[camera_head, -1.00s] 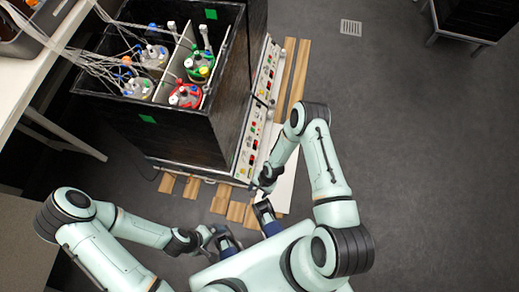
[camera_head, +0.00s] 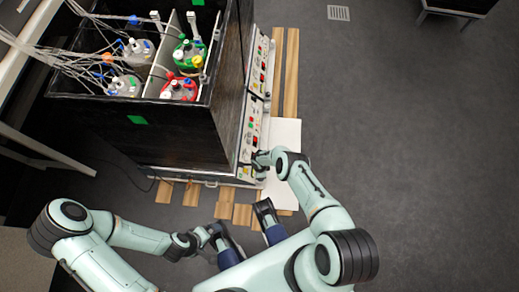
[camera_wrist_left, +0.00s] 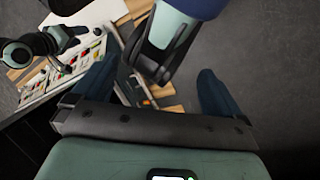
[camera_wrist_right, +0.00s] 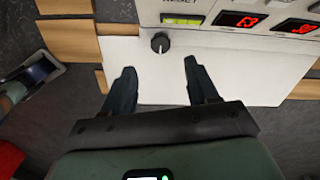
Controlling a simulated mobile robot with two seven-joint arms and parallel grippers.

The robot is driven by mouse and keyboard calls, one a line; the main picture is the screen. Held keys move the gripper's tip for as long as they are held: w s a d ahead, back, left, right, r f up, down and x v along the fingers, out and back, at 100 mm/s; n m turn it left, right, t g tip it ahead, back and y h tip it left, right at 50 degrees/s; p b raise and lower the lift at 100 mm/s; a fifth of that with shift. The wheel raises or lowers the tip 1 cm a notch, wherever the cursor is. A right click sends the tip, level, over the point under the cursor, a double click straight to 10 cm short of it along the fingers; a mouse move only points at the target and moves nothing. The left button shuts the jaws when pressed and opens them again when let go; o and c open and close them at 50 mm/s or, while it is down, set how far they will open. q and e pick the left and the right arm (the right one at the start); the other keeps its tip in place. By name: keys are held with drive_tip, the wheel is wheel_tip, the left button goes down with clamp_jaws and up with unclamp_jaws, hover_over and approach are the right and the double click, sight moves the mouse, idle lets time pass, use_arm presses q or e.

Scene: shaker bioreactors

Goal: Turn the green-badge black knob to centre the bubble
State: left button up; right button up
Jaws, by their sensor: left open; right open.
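The black knob (camera_wrist_right: 160,42) with a pale pointer mark sits at the lower edge of the white control panel (camera_wrist_right: 140,14). A yellow-green strip (camera_wrist_right: 183,19) lies just right of it; no bubble can be made out. My right gripper (camera_wrist_right: 162,82) is open and empty, its fingertips short of the knob, which lies ahead between them. In the head view my right gripper (camera_head: 256,160) is close to the panel's near end. A green badge (camera_head: 137,120) marks the black cabinet's near side. My left gripper (camera_wrist_left: 152,82) is open and empty, away from the panel.
The black cabinet (camera_head: 175,140) holds bottles with coloured caps and many tubes. Red displays (camera_wrist_right: 240,19) are on the panel. Wooden slats (camera_head: 243,214) and a white board (camera_head: 285,135) lie on the floor beside it.

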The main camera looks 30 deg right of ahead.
wheel_tip(320, 180, down, 9)
drive_tip(key=b, duration=0.6)
use_arm(q)
drive_tip(key=w+a+f+t+y, duration=0.1)
drive_tip(key=w+a+f+t, duration=0.1)
drive_tip(key=w+a+f, duration=0.3)
drive_tip(key=w+f, duration=0.2)
drive_tip(key=w, duration=0.1)
drive_tip(key=shift+w+f+n+t+y, duration=0.3)
drive_tip(key=shift+f+n, duration=0.1)
